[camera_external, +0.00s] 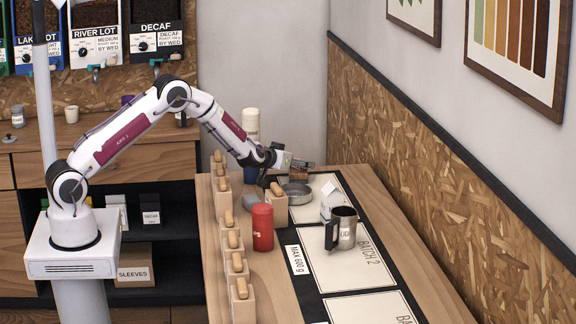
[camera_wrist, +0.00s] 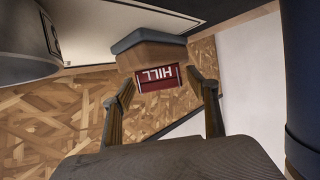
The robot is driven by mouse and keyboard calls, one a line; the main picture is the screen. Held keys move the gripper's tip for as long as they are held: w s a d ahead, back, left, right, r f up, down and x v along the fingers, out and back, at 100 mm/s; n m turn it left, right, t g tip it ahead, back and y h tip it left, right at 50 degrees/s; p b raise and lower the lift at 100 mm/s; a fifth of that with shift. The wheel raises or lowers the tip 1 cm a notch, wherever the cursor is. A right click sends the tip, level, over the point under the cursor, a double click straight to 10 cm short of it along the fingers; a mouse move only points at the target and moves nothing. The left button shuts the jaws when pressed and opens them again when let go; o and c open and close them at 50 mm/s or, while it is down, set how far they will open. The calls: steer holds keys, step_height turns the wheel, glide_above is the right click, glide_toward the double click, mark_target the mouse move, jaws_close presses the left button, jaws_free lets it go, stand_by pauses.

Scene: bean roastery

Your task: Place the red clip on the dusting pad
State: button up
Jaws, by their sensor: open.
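A red clip (camera_wrist: 158,78) with white lettering "HILL" is in the middle of the wrist view, its lettering upside down. It lies against the wooden side of a block with a grey layer, which looks like the dusting pad (camera_wrist: 150,40); they appear to touch. My gripper (camera_wrist: 162,90) is open, with one finger on each side of the clip and a visible gap at both sides. In the external view my gripper (camera_external: 288,160) is at the far end of the counter, facing a small brown and reddish shape too small to separate into clip and pad.
A row of wooden blocks (camera_external: 233,244), a red canister (camera_external: 262,228) and a steel mug (camera_external: 344,228) stand nearer. The chipboard wall panel (camera_external: 400,150) borders the counter.

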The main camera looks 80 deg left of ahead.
steer(key=shift+r, duration=0.15)
steer(key=v, duration=1.2)
stand_by(0.3)
stand_by(0.6)
steer(key=s+d+r+m+t+h, duration=0.1)
steer(key=d+r+m+h, duration=0.25)
steer(key=d+r, duration=0.7)
steer(key=s+d+r+m+h, duration=0.1)
steer(key=s+d+r+h, duration=0.1)
steer(key=s+d, duration=0.35)
steer(key=s+d+r+m+h, duration=0.1)
steer(key=s+d+r+h, duration=0.25)
steer(key=d, duration=0.35)
steer(key=s+d+f+m+g, duration=0.1)
steer(key=s+d, duration=0.3)
steer(key=s, duration=1.2)
steer(key=s+d+f+m+g, duration=0.1)
steer(key=s+d+m+g, duration=0.1)
steer(key=s, duration=1.3)
steer(key=shift+s+d+g+h, duration=0.3)
steer(key=shift+s+d+g, duration=0.1)
steer(key=shift+d+g, duration=0.55)
